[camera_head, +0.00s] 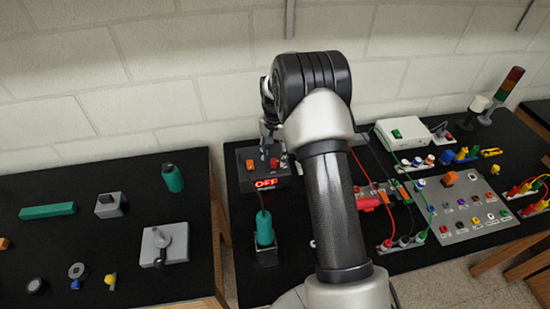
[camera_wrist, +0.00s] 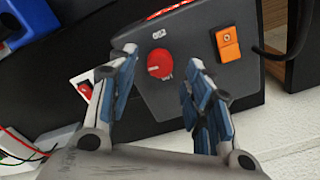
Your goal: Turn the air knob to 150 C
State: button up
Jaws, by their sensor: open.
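The air knob is a round red knob (camera_wrist: 160,66) on the sloping dark face of a control box (camera_wrist: 187,70) in the wrist view. Small white marks, too small to read surely, sit above and below it. The box also shows in the head view (camera_head: 284,181), with a red display (camera_head: 271,183) reading OFF. My gripper (camera_wrist: 160,63) is open, its two blue-padded fingers on either side of the knob in the picture. I cannot tell whether they touch it. In the head view my gripper (camera_head: 268,132) is over the box, partly hidden by my arm.
An orange switch (camera_wrist: 228,44) sits beside the knob, near the right finger. A teal-handled tool (camera_head: 264,228) stands in front of the box. Red, black and green cables and a grey button panel (camera_head: 468,210) lie to the right. A gap separates the left table.

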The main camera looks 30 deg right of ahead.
aim_at(275, 162)
notch_tip(275, 162, up, 10)
jog(key=shift+f, duration=0.25)
dwell(0.3)
jog(key=s+a+r+n+t+b, duration=0.2)
jog(key=s+a+r+n+b, duration=0.25)
jog(key=s+a+r, duration=0.85)
jog(key=s+a+f+n+t+b, duration=0.1)
jog(key=s+f+n, duration=0.1)
jog(key=s, duration=0.8)
jog(key=s+a+f+n+t+b, duration=0.1)
jog(key=s+n, duration=0.3)
jog(key=s, duration=0.7)
jog(key=shift+a+f+t, duration=0.3)
jog(key=shift+a+f, duration=0.1)
jog(key=shift+a, duration=0.35)
